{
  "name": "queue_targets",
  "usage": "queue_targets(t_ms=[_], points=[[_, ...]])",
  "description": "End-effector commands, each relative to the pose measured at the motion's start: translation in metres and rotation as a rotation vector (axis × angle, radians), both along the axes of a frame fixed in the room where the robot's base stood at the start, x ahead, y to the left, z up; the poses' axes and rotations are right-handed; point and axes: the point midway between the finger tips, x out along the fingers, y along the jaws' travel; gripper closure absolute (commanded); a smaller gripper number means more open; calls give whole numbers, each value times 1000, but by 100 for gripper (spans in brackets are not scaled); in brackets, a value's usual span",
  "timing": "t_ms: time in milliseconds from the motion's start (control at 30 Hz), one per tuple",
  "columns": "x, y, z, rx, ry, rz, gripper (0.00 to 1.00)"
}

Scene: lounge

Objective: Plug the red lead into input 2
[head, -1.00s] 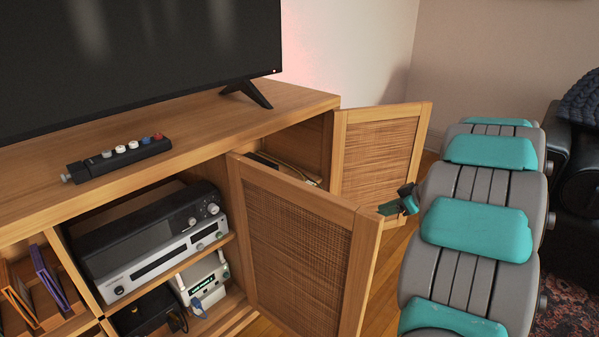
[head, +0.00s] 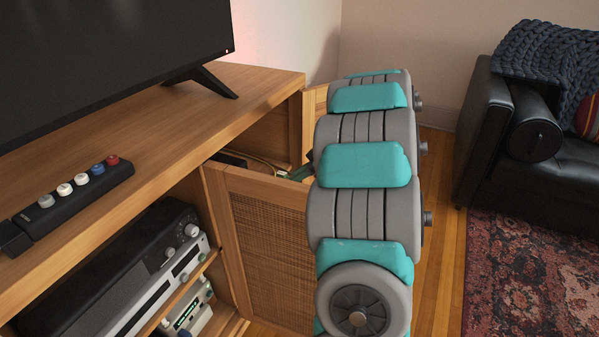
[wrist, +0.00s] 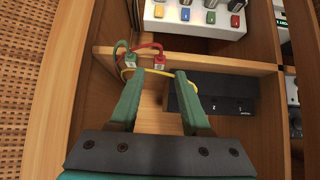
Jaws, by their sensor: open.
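In the wrist view my gripper (wrist: 163,74) is open and empty, its two green fingers pointing into a wooden cabinet compartment. The red lead (wrist: 148,46) curves up beyond the fingertips and ends in a small plug (wrist: 158,62) at the shelf's front edge, apart from the fingers. A green lead (wrist: 123,47) with a similar plug is to its left. A yellow lead (wrist: 215,70) passes close by the fingertips; I cannot tell if it touches them. In the head view the arm and cabinet door mostly hide my gripper.
A white box (wrist: 178,28) with several coloured labels sits above the shelf board. A black box (wrist: 235,92) lies right of the fingers. The open woven door (head: 265,240) stands beside my arm. A black couch (head: 490,130) and rug (head: 520,270) are at right.

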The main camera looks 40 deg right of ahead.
Motion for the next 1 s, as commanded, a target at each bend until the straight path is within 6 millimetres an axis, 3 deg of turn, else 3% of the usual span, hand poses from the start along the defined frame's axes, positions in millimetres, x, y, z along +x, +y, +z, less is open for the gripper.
queue_targets(t_ms=[500,1000], points=[[31,13,-36,-3,1,1,52],[49,21,-52,0,2,1,52]])
